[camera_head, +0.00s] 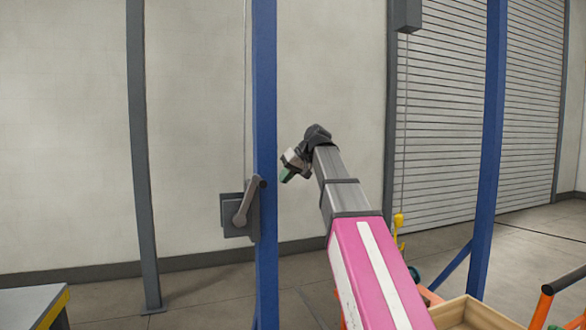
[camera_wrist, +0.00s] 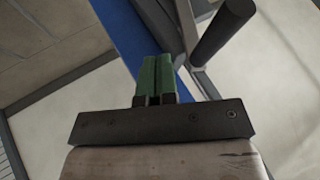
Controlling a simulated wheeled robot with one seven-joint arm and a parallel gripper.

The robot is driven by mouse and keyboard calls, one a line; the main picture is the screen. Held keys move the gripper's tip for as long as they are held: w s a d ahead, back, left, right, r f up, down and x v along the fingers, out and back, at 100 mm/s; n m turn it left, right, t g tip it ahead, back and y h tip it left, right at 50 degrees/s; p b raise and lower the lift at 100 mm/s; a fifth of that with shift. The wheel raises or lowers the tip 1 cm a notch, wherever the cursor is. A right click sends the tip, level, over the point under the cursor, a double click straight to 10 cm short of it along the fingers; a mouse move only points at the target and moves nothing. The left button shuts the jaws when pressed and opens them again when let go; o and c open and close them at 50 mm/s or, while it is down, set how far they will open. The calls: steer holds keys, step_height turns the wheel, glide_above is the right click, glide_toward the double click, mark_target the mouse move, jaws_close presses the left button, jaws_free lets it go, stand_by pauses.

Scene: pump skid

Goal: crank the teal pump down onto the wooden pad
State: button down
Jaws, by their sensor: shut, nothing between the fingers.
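The winch (camera_head: 234,214) is a dark box on the left blue post (camera_head: 265,90). Its grey crank arm (camera_head: 245,203) slants up to the right. In the wrist view, the dark cylindrical crank grip (camera_wrist: 222,32) is at upper right. My gripper (camera_head: 286,177) is right of the post in the head view, apart from the crank. In the wrist view its green fingers (camera_wrist: 157,62) are together and empty, with the grip to their right. A small teal part (camera_head: 414,274), perhaps the pump, shows beside my arm; the rest is hidden. I cannot make out the wooden pad.
A yellow hook block (camera_head: 398,221) hangs on a cable at right. A wooden box edge (camera_head: 490,312) and orange rails (camera_head: 543,305) are at lower right. A grey bench (camera_head: 25,308) with a yellow edge is at lower left. The floor between bench and post looks clear.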

steer(key=shift+s+a+f, duration=0.15)
steer(key=shift+a, duration=1.1)
steer(key=shift+s+a+f, duration=0.1)
steer(key=shift+s+a, duration=0.05)
steer(key=shift+a, duration=1.05)
